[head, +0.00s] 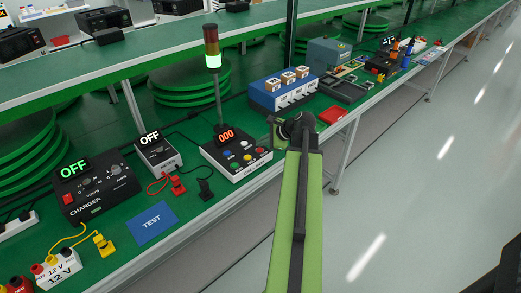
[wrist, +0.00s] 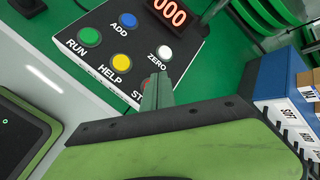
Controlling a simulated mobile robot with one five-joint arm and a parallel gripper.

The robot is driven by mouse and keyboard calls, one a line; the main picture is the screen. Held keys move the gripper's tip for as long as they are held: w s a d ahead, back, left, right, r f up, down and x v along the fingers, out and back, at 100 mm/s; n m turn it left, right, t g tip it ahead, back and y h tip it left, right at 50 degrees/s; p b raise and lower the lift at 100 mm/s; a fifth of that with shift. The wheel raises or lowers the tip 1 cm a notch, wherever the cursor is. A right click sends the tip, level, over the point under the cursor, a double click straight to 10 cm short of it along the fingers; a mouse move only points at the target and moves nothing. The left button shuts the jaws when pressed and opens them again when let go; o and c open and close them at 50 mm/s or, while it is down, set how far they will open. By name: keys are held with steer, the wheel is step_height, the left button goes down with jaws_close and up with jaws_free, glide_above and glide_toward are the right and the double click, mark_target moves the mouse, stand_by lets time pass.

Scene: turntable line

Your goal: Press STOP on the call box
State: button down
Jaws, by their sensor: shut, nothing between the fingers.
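The call box (head: 235,158) is a white and dark box with a red 000 display (head: 226,135) on the green bench. In the wrist view, its face (wrist: 107,48) shows a green RUN button (wrist: 90,36), a yellow HELP button (wrist: 121,62), a blue ADD button (wrist: 129,20) and a white ZERO button (wrist: 163,51). The STOP label is partly hidden behind my gripper's fingers; only its first letters show. A red button (head: 260,150) shows at the box's right in the head view. My gripper (wrist: 157,90) is shut and empty over the STOP corner. Contact cannot be told.
A lamp tower (head: 213,61) with its green section lit rises behind the box. A blue bin unit (head: 283,93) with small boxes stands to the right. A red tray (head: 333,114) lies near the bench edge. A charger (head: 98,190) and a blue TEST mat (head: 152,222) are left.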

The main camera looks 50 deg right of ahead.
mark_target(262, 150)
steer(key=shift+f, duration=0.15)
steer(key=shift+f+b, duration=0.35)
steer(key=shift+b, duration=0.15)
steer(key=shift+f+b, duration=0.35)
stand_by(0.3)
steer(key=shift+r, duration=0.15)
steer(key=shift+r+p, duration=0.7)
steer(key=shift+p, duration=0.15)
step_height(262, 150, up, 5)
steer(key=p, duration=0.5)
steer(key=shift+r, duration=0.1)
